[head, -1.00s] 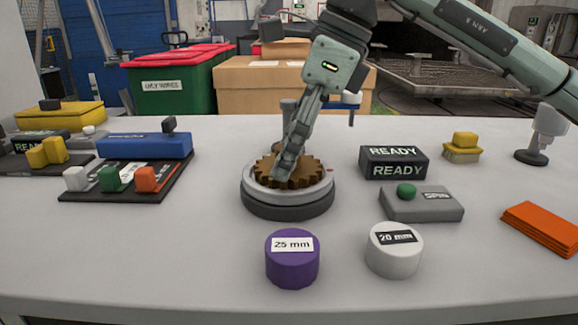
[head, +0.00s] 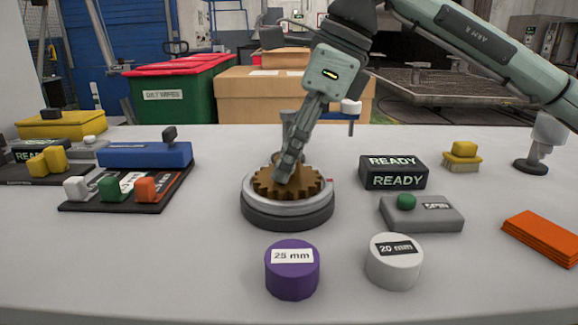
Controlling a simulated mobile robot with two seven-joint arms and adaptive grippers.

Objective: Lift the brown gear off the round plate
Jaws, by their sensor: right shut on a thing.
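The brown gear (head: 307,185) lies flat on the round plate (head: 262,207), a light grey disc on a dark base in the middle of the table. My right gripper (head: 283,178) reaches down from above, its fingers tilted to the lower left. It is shut on the gear, near the gear's middle; the fingers hide part of the gear and the exact place of contact. I see no clear gap between gear and plate. My left gripper is not in view.
A purple 25 mm cylinder (head: 292,278) and a white 20 mm cylinder (head: 394,268) stand in front. A READY block (head: 393,178) and a grey box with a green button (head: 422,216) stand right. A black board with coloured blocks (head: 110,206) lies left. Orange sheets (head: 541,237) lie far right.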

